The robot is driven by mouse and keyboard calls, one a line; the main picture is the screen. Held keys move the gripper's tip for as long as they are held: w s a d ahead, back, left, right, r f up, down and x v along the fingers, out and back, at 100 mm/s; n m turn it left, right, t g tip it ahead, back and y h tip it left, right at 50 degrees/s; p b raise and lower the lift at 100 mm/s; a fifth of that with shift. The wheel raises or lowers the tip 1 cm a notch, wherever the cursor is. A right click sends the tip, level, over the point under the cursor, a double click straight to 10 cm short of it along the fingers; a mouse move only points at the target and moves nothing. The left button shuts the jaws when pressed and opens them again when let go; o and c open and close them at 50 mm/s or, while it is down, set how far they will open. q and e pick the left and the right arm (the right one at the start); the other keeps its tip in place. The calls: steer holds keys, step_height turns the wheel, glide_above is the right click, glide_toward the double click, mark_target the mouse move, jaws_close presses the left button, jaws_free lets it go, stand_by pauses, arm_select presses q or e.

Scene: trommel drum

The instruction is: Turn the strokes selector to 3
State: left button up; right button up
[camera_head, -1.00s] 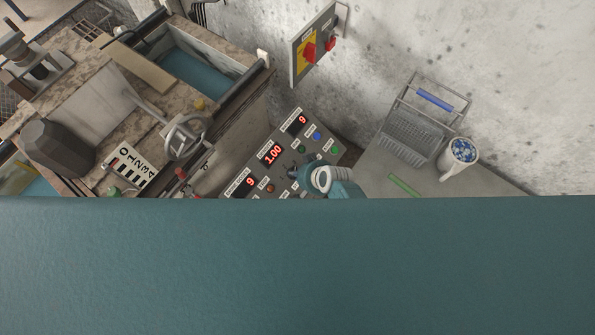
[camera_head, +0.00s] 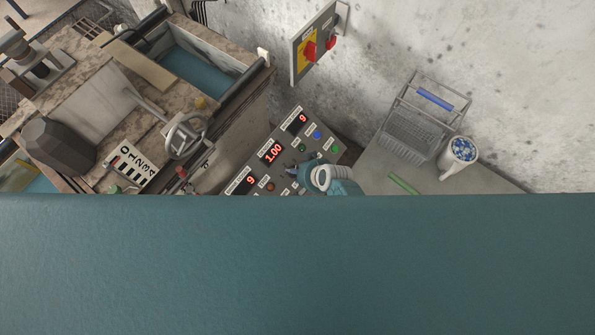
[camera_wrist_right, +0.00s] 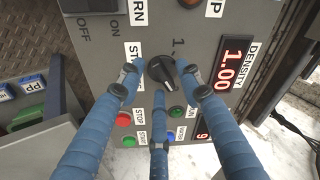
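The control panel (camera_head: 252,168) stands at the centre of the head view, with red displays reading 9, 1.00 and 9. In the right wrist view a black knob (camera_wrist_right: 160,70) sits on the grey panel. A label (camera_wrist_right: 134,51) beside it begins with "ST" and is partly hidden by a finger. A "1" is printed on its other side; the knob's setting is not readable. My right gripper (camera_wrist_right: 160,88) is open, its three blue fingers spread around the knob, with no clear grip on it. It shows over the panel in the head view (camera_head: 293,172). My left gripper is not in view.
Push buttons, including a red one (camera_wrist_right: 123,119) and a green one (camera_wrist_right: 176,112), sit near the fingers. An ON/OFF switch (camera_wrist_right: 91,5) is at the top. A teal surface fills the lower head view.

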steer(key=shift+r, duration=0.1)
steer(key=v, duration=1.1)
steer(key=shift+s+d+r, duration=0.2)
steer(key=shift+s+r, duration=0.05)
steer(key=shift+r, duration=0.05)
